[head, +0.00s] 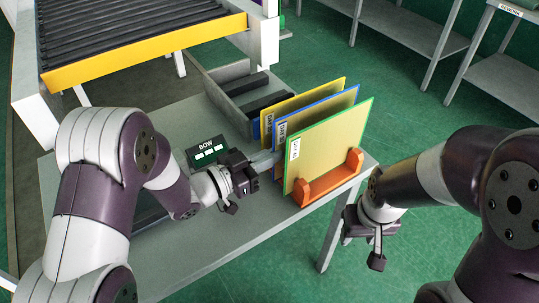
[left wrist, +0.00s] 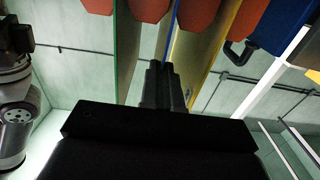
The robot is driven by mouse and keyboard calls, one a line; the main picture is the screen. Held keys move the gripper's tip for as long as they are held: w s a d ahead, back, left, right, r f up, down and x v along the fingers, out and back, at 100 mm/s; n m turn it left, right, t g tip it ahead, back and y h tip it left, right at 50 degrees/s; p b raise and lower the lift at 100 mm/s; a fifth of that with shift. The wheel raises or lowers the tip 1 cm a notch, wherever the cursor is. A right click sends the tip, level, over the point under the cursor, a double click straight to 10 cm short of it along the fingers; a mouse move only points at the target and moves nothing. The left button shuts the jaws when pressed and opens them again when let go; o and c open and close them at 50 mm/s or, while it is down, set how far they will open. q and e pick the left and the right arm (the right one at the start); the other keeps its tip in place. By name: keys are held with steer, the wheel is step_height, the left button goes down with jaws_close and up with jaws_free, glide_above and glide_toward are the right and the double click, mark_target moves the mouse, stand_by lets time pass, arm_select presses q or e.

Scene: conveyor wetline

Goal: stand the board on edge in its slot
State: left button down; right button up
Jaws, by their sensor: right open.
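A blue-edged board (head: 318,107) stands on edge between a green-edged board (head: 330,148) and a yellow-edged board (head: 300,102). They stand in an orange rack (head: 330,183), with the blue board's lower part hidden by the green one. My left gripper (head: 268,161) is at the blue board's near-left edge. In the left wrist view, its fingers (left wrist: 164,85) are close together with the thin blue-edged board (left wrist: 172,35) between them. That board runs between two orange dividers (left wrist: 197,12). My right gripper (head: 368,246) is open and empty, to the right of the table.
The grey table (head: 190,248) has free room at its front. A roller conveyor (head: 145,45) is at the back left, and shelves (head: 410,30) at the back right.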

arm_select(q)
steer(key=shift+f, duration=0.3)
steer(key=c, duration=1.6)
jaws_free()
steer(key=v, duration=0.4)
steer(key=shift+s+a, duration=0.2)
steer(key=shift+a, duration=0.05)
steer(key=o, duration=0.6)
steer(key=shift+c, duration=0.2)
